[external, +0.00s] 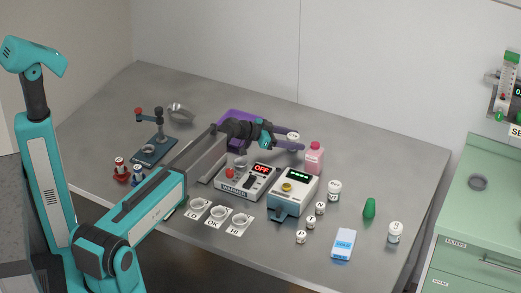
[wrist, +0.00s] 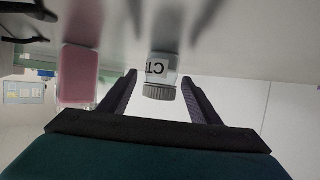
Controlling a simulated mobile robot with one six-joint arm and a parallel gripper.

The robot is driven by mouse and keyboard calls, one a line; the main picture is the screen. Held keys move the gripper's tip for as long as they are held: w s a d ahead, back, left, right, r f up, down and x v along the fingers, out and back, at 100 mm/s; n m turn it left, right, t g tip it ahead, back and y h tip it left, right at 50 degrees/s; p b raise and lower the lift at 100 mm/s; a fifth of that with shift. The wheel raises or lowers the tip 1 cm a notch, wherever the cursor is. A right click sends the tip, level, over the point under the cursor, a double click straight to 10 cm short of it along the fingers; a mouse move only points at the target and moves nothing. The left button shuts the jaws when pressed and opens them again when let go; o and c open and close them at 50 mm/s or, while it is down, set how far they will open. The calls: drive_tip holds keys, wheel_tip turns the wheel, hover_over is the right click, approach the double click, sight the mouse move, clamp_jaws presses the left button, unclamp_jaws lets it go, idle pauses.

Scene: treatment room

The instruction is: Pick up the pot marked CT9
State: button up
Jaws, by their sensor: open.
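A white pot with a grey ribbed lid (wrist: 160,75) stands upside down in the picture of the wrist view. Its label shows the letters CT; I cannot read the rest. In the external view the same pot (external: 293,137) stands towards the back of the grey table, partly hidden by a finger. My gripper (external: 296,139) is open and level, with one finger on each side of the pot. In the wrist view my gripper (wrist: 159,80) shows a gap between each finger and the pot.
A pink bottle (external: 314,160) stands close to the right of the fingers; it also shows in the wrist view (wrist: 81,75). A purple tray (external: 233,118) lies behind my wrist. The warmer (external: 247,182) and a yellow-buttoned device (external: 293,192) stand in front. Several smaller pots stand further right.

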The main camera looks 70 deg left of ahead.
sight(293, 136)
drive_tip(key=c, duration=1.1)
drive_tip(key=shift+r, duration=0.15)
drive_tip(key=shift+r+b, duration=1.25)
drive_tip(key=shift+r, duration=3.65)
